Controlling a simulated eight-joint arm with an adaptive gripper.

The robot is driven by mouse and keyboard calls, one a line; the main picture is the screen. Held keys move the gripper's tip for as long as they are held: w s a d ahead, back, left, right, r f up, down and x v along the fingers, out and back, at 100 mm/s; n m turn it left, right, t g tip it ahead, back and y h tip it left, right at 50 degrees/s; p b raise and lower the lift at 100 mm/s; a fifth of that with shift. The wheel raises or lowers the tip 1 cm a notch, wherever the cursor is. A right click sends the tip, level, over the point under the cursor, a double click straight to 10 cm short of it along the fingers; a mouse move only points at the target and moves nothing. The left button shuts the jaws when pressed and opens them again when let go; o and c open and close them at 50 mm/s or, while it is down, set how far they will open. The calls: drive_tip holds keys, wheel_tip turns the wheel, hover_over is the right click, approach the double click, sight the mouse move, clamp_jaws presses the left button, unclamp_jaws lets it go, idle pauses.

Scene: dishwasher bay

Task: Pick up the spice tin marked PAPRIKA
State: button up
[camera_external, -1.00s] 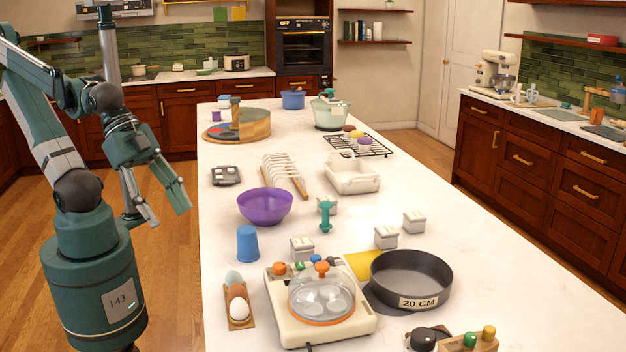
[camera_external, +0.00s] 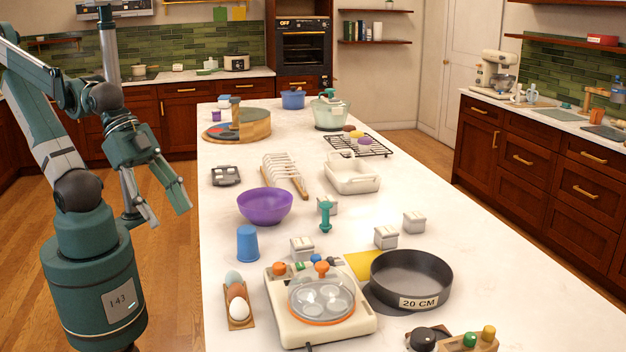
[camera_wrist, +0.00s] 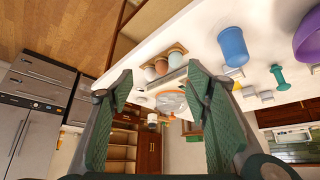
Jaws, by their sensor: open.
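Several small whitish tins stand on the white counter (camera_external: 480,258). One tin (camera_external: 302,249) is behind the cream egg cooker, one tin (camera_external: 386,237) is behind the dark round pan, one tin (camera_external: 414,222) is farther right, and another (camera_external: 327,204) is partly behind a teal dumbbell-shaped item. No marking on them is readable, so I cannot tell which is PAPRIKA. My gripper (camera_external: 170,214) is open and empty, beyond the counter's left edge and well apart from the tins. Its two fingers (camera_wrist: 160,78) also frame the wrist view.
The blue cup (camera_external: 248,243), purple bowl (camera_external: 265,206), egg holder (camera_external: 239,306), egg cooker (camera_external: 281,305), teal item (camera_external: 325,217) and pan (camera_external: 411,274) crowd the tins. A white dish rack (camera_external: 284,172) and white basin (camera_external: 352,180) stand farther back.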

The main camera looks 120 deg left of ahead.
drive_tip(key=shift+o, duration=0.2)
drive_tip(key=shift+r, duration=0.1)
drive_tip(key=w+a+r+n+g+p, duration=0.1)
drive_tip(key=w+a+r+n+p, duration=0.25)
drive_tip(key=w+a+n, duration=0.65)
drive_tip(key=w+a+r+n+g+p, duration=0.3)
drive_tip(key=w+a, duration=0.4)
drive_tip(key=w, duration=0.7)
drive_tip(key=w+a+f+n+h+p, duration=0.1)
drive_tip(key=w+a+f+n, duration=0.3)
drive_tip(key=a, duration=0.5)
drive_tip(key=w+a+f+n+h+p, duration=0.1)
drive_tip(key=w+a+f+n+p, duration=0.2)
drive_tip(key=a, duration=0.6)
drive_tip(key=w+a+f+n+h+p, duration=0.1)
drive_tip(key=w+a+f+n+p, duration=0.1)
drive_tip(key=w+a+f+n, duration=0.3)
drive_tip(key=shift+w+a+f+n+p, duration=0.15)
drive_tip(key=shift+a+f+n, duration=0.2)
drive_tip(key=shift+a, duration=0.3)
drive_tip(key=shift+a+f+n+p, duration=0.1)
drive_tip(key=shift+a+f+n, duration=0.2)
drive_tip(key=shift+a, duration=0.3)
drive_tip(key=shift+w+a+f+n+p, duration=0.15)
drive_tip(key=shift+a+f+n, duration=0.2)
drive_tip(key=shift+a, duration=0.3)
drive_tip(key=shift+s+a+f, duration=0.1)
drive_tip(key=shift+a+f, duration=0.2)
drive_tip(key=shift+a, duration=0.05)
drive_tip(key=shift+f, duration=0.1)
